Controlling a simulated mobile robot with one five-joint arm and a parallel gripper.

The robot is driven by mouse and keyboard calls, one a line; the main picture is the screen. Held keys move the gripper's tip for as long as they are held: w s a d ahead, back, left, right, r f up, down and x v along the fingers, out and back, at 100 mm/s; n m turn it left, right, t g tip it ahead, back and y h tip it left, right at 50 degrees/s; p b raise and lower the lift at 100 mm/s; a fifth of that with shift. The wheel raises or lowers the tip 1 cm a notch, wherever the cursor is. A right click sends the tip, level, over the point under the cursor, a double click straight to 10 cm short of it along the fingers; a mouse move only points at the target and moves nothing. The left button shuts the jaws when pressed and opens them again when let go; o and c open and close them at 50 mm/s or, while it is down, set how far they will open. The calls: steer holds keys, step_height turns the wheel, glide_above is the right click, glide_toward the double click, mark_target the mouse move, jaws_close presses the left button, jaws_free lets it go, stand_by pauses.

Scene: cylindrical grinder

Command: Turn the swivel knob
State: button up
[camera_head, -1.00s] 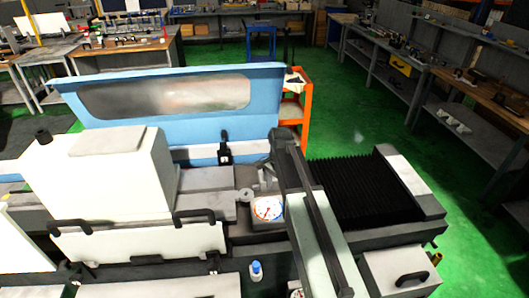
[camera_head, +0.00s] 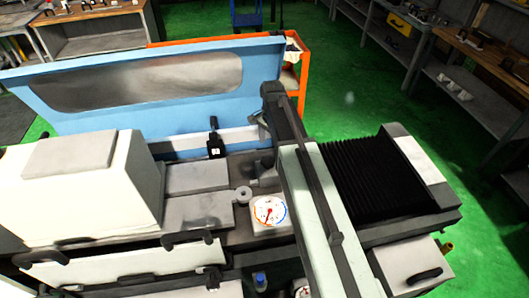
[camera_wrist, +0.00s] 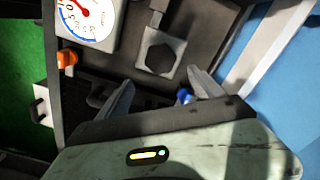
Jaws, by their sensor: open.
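I cannot tell for sure which part is the swivel knob. In the wrist view, a small blue knob (camera_wrist: 184,96) shows between my fingers, close to the right one, and an orange knob (camera_wrist: 67,58) sits left below the dial gauge (camera_wrist: 85,18). A black upright lever on a block (camera_head: 215,143) stands by the blue cover in the head view. My gripper (camera_wrist: 161,78) is open and empty, its fingertips just below a grey block with a dark hexagonal face (camera_wrist: 160,57). In the head view my arm crosses the machine and hides part of its bed.
The raised blue cover (camera_head: 60,107) stands behind the machine bed. The white-faced dial gauge (camera_head: 268,212) lies just left of my arm. Black bellows (camera_head: 375,180) lie to the right. An orange cart (camera_head: 293,85) stands behind, with green floor beyond.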

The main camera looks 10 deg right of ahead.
mark_target(269, 159)
steer(key=f+b, duration=0.8)
steer(key=shift+a, duration=0.4)
steer(key=shift+r, duration=0.1)
steer(key=shift+c, duration=0.4)
steer(key=c, duration=1)
steer(key=shift+d, duration=0.1)
steer(key=c, duration=0.3)
steer(key=shift+n, duration=0.4)
